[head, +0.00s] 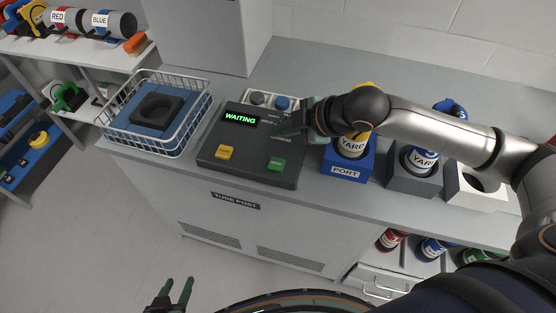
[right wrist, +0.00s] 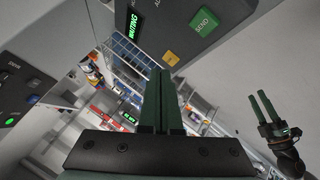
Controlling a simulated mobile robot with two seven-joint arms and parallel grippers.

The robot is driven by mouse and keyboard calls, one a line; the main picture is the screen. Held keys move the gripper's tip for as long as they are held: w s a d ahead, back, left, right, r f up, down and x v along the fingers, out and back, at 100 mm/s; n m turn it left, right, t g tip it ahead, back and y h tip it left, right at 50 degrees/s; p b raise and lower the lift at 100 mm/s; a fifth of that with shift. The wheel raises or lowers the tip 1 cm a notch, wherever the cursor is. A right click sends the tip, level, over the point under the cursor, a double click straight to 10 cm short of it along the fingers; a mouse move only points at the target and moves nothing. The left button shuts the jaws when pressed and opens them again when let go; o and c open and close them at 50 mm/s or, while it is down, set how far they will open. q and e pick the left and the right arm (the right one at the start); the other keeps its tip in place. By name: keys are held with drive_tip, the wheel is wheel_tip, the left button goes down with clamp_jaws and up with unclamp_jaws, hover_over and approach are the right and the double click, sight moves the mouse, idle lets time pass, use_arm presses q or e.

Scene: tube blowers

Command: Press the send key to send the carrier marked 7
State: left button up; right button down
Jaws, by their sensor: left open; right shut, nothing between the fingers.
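A dark grey console (head: 230,174) stands on the counter with a lit green display (head: 240,119) reading WAITING. Its green send key (head: 276,164) is at the front right; the right wrist view shows it marked SEND (right wrist: 204,20). My right gripper (head: 276,133) is shut and empty above the console, behind the send key and apart from it. Its closed fingers show in the right wrist view (right wrist: 161,72). A carrier labelled YARD (head: 353,147) stands in the blue port block (head: 346,173). I cannot read a 7 on it. My left gripper (head: 177,291) is open and empty, low before the counter.
A yellow key (head: 225,152) sits left of the send key. A white wire basket (head: 157,150) stands left of the console. Another carrier (head: 421,158) stands in a grey block (head: 412,182), with a white block (head: 475,192) beside it. My right arm covers part of the right counter.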

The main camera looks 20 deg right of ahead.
drive_tip(key=shift+f, duration=0.15)
drive_tip(key=b, duration=0.6)
hover_over(281, 165)
wheel_tip(281, 165, down, 7)
drive_tip(key=shift+r, duration=0.1)
drive_tip(key=shift+f+b, duration=0.35)
drive_tip(key=shift+f, duration=0.55)
drive_tip(key=shift+f, duration=0.15)
idle(1.0)
drive_tip(key=shift+f, duration=0.25)
